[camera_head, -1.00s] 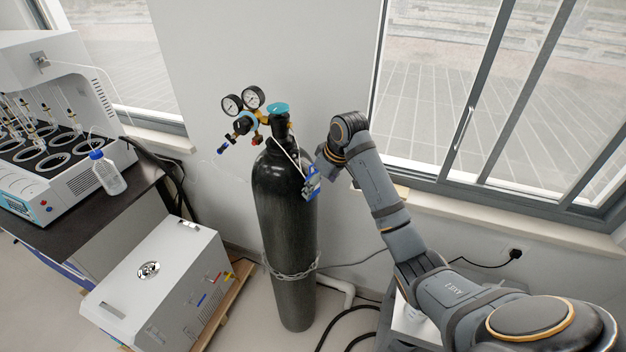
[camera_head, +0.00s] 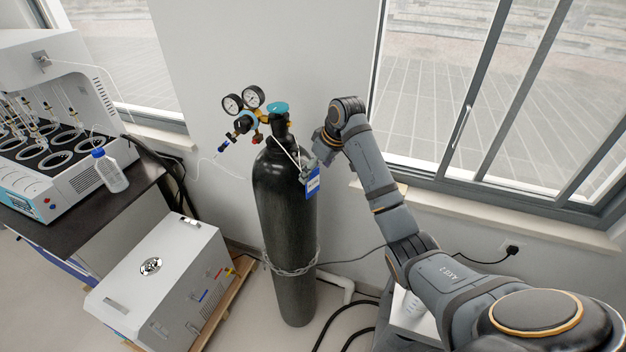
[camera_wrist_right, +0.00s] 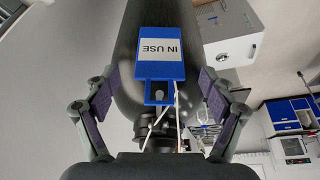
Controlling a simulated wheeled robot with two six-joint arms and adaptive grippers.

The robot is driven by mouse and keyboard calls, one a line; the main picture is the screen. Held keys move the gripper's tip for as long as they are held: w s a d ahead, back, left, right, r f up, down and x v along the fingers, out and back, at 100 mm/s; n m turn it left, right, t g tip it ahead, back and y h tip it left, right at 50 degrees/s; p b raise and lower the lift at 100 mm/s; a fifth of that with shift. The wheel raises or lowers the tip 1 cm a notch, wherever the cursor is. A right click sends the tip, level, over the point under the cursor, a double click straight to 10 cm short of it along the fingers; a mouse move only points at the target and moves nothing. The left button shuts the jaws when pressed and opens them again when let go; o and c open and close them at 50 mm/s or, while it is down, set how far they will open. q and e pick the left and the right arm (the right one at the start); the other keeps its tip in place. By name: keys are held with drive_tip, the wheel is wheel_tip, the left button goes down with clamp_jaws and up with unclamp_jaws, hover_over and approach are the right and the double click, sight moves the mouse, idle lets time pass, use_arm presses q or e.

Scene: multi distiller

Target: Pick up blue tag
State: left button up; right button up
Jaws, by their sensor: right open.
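The blue tag (camera_head: 313,185) with a white "IN USE" label hangs by a white cord at the upper right side of the black gas cylinder (camera_head: 285,240). In the wrist view the tag (camera_wrist_right: 160,68) is in front of the cylinder, and the cord runs from its slotted end toward the valve. My right gripper (camera_head: 309,166) is at the tag's top, beside the cylinder's shoulder. In the wrist view its fingers (camera_wrist_right: 159,76) are spread on both sides of the tag, with gaps and no contact visible. My left gripper is out of view.
Two gauges (camera_head: 243,100) and a teal-topped valve sit on the cylinder. A chain (camera_head: 290,268) circles its lower part. A white box (camera_head: 160,280) stands at lower left, beside a dark bench with a distiller (camera_head: 55,110) and bottle. A window is behind my right arm.

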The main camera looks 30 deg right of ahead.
sight(313, 175)
drive_tip(key=p+x, duration=0.1)
drive_tip(key=x, duration=0.2)
drive_tip(key=shift+w+f, duration=0.2)
drive_tip(key=shift+f, duration=0.1)
drive_tip(key=c, duration=1)
drive_tip(key=shift+r, duration=0.15)
drive_tip(key=shift+c, duration=0.2)
